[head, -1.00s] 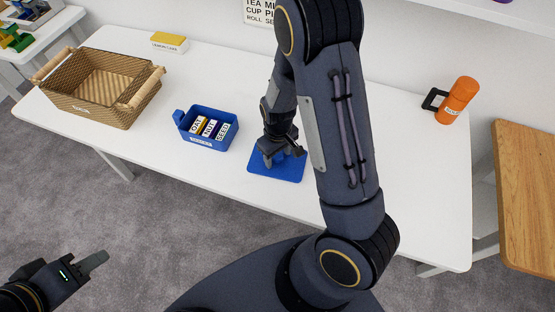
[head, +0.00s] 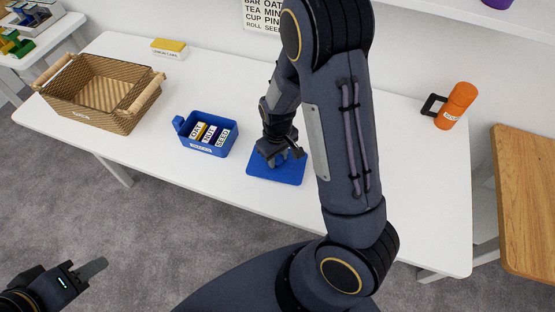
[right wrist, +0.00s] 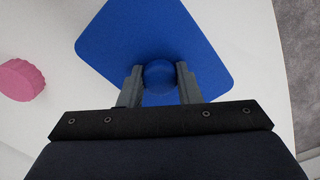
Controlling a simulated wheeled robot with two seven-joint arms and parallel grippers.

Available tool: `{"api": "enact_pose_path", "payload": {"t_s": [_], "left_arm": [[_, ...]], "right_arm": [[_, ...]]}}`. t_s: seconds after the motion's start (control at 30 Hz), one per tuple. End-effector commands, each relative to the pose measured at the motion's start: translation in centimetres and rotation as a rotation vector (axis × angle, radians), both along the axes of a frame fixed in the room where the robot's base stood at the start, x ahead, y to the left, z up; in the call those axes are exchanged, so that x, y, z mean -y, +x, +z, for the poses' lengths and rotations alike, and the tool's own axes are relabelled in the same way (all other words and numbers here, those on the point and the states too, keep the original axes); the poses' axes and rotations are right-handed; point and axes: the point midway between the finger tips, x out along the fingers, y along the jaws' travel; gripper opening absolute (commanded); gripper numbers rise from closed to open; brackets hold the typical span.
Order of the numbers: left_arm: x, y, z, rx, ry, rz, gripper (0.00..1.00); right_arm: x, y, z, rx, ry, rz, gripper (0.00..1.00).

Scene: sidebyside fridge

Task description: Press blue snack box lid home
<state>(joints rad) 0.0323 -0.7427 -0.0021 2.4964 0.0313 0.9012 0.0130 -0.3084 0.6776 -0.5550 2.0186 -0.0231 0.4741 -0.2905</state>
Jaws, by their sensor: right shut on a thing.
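The blue snack box (head: 208,150) stands open on the white table with several labelled bars upright inside, OAT, NUT and SEED among them. Its blue lid (head: 284,177) lies to the right of the box, flat on or very near the table. My right gripper (head: 279,158) is over the lid. In the right wrist view, the right gripper (right wrist: 160,80) is shut on the round blue knob of the lid (right wrist: 165,35). My left gripper (head: 92,270) is at the lower left, off the table and away from the box; its finger gap is unclear.
A wicker basket (head: 135,112) stands at the table's left end, with a yellow and white box (head: 169,47) behind. An orange mug (head: 456,105) is at the right. A pink round thing (right wrist: 20,80) lies near the lid. Clear table separates box and basket.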

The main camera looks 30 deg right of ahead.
Motion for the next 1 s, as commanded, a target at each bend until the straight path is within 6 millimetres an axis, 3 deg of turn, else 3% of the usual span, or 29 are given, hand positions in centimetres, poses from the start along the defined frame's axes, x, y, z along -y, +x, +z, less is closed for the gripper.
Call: {"api": "enact_pose_path", "payload": {"t_s": [0.07,0.33,0.63,1.0], "left_arm": [[0.0,0.0,0.1,0.000,0.000,0.000,0.36],[0.0,0.0,0.5,0.000,0.000,0.000,0.36],[0.0,0.0,0.7,0.000,0.000,0.000,0.36],[0.0,0.0,0.8,0.000,0.000,0.000,0.36]], "right_arm": [[-0.2,0.0,1.7,0.006,0.002,0.002,0.08],[-4.3,-4.1,7.8,0.006,0.005,0.009,0.08],[-8.6,-8.7,10.3,0.003,0.002,0.005,0.08],[-9.8,-10.1,11.1,0.000,0.000,-0.001,0.08]]}}
